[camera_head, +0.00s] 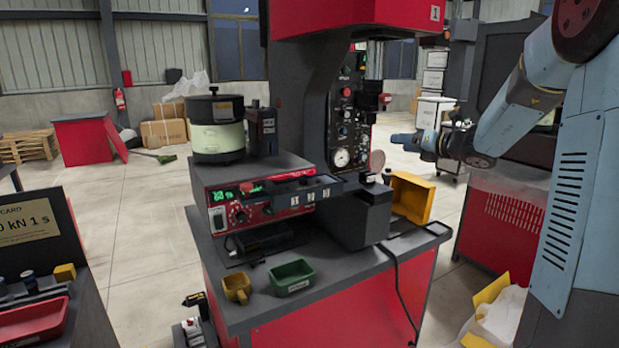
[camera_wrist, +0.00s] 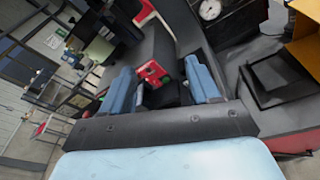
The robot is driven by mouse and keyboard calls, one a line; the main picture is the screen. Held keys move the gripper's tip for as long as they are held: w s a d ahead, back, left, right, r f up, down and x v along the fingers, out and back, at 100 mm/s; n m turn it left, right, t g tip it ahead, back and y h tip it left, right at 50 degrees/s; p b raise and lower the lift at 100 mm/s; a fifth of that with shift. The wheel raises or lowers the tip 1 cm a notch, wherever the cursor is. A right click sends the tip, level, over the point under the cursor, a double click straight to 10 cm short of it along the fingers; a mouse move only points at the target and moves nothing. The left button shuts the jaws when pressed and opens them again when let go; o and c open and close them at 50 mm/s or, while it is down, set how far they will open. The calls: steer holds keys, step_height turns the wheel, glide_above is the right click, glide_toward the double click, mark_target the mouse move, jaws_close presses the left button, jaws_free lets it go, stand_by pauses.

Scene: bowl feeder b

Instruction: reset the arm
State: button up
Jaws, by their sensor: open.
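My arm (camera_head: 500,120) reaches in from the right in the head view, its forearm sloping down to the left. My gripper (camera_head: 403,140) is at its end, in the air to the right of the press column and apart from it. In the wrist view my gripper (camera_wrist: 162,88) shows two blue fingers spread apart. A small red part (camera_wrist: 152,74) shows between the fingers. I cannot tell how far away it is, and nothing is visibly clamped.
The bench (camera_head: 300,312) carries a red press (camera_head: 345,15), a feeder controller (camera_head: 255,200), a bowl feeder (camera_head: 216,135), a yellow bin (camera_head: 411,197), a green tray (camera_head: 291,277) and a yellow cup (camera_head: 237,288). A red cabinet (camera_head: 505,230) stands at right. Open floor lies at left.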

steer(key=s+a+f+n+g+h, duration=0.1)
steer(key=s+a+n+g, duration=0.2)
steer(key=s+a+n, duration=0.45)
steer(key=s+a+n+g+h, duration=0.1)
steer(key=s+a+n+g, duration=0.3)
steer(key=s+n, duration=0.7)
steer(key=s+d+f+n+h, duration=0.2)
steer(key=s+d+n+h, duration=0.2)
steer(key=s+n, duration=0.3)
steer(key=s+d+f+n+h, duration=0.1)
steer(key=s+d+n+h, duration=0.2)
steer(key=s+n, duration=0.5)
steer(key=s+h, duration=0.1)
steer(key=s, duration=0.6)
steer(key=shift+s+d+f, duration=0.2)
steer(key=shift+d+f, duration=0.15)
steer(key=shift+d, duration=0.05)
